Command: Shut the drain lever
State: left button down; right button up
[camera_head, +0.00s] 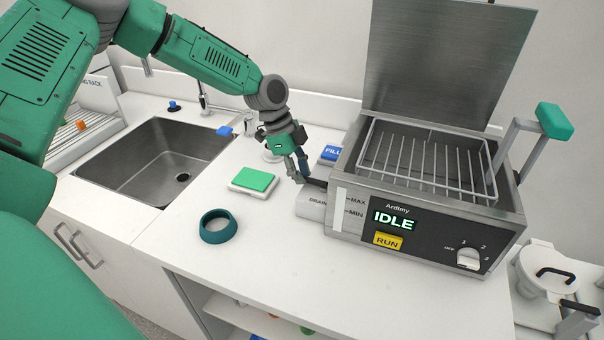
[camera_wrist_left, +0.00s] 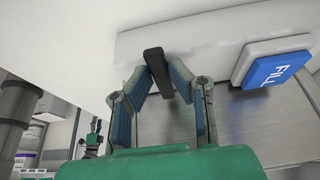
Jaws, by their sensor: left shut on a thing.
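The drain lever is a short dark bar (camera_wrist_left: 158,72) at the left side of the metal bath (camera_head: 345,215), by the DRAIN label. In the head view my left gripper (camera_head: 303,178) is at this lever and hides most of it. In the left wrist view the two fingers (camera_wrist_left: 162,85) are closed on the lever, one on each side. The lever stands out from a pale block (camera_head: 311,205) beside the bath. The bath's display reads IDLE and its lid is up.
A blue FILL button (camera_head: 331,153) is close behind my left gripper. A green-topped block (camera_head: 253,180) and a teal ring (camera_head: 217,227) lie to the left on the white counter. A sink (camera_head: 150,165) is further left. A wire basket (camera_head: 428,165) sits in the bath.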

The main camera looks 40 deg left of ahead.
pick_arm(q)
jog(key=shift+w+a+r, duration=0.1)
jog(key=shift+w, duration=0.05)
jog(key=c, duration=1.5)
grip_release()
jog(key=shift+a, duration=0.1)
jog(key=v, duration=1.1)
jog(key=shift+a+r, duration=0.2)
jog(key=shift+a, duration=0.1)
